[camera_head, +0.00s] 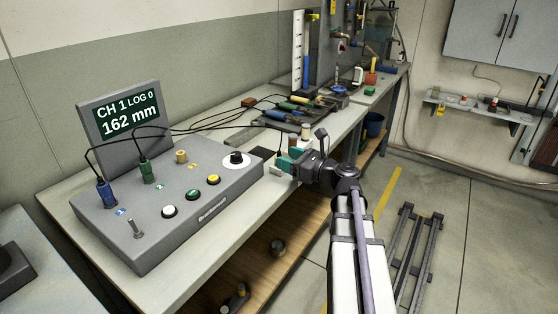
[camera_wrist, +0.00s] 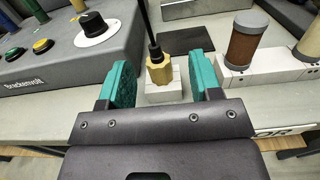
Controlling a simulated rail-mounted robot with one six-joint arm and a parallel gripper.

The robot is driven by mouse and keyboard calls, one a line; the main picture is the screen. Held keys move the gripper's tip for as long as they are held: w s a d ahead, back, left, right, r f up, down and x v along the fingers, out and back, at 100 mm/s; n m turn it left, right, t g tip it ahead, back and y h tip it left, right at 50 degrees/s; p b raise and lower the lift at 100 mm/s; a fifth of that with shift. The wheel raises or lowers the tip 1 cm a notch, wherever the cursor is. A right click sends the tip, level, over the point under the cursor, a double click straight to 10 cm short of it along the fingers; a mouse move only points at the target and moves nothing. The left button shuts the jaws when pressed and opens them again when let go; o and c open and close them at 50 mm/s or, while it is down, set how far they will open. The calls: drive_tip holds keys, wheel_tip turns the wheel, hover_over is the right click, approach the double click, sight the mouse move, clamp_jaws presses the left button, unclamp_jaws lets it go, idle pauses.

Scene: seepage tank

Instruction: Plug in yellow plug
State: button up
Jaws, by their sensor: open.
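The yellow plug (camera_wrist: 159,70) stands upright with its black cable rising from the top, on a small pale block (camera_wrist: 165,92) on the bench. My gripper (camera_wrist: 160,68) is open, with one teal finger on each side of the plug; I cannot tell if either touches it. In the head view my gripper (camera_head: 289,159) is at the right end of the grey console and hides the plug. The yellow socket (camera_head: 181,157) on the console (camera_head: 180,200) is empty. The blue plug (camera_head: 106,193) and green plug (camera_head: 147,171) stand in sockets to its left.
The console carries a black knob (camera_head: 237,160), several push buttons and a toggle switch (camera_head: 137,228). Its display (camera_head: 119,112) reads CH 1 LOG 0, 162 mm. Cables cross the bench behind.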

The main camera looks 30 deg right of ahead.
drive_tip(key=x, duration=0.5)
drive_tip(key=shift+a+f, duration=0.2)
drive_tip(key=shift+f, duration=0.05)
drive_tip(key=shift+c, duration=0.4)
drive_tip(key=c, duration=0.9)
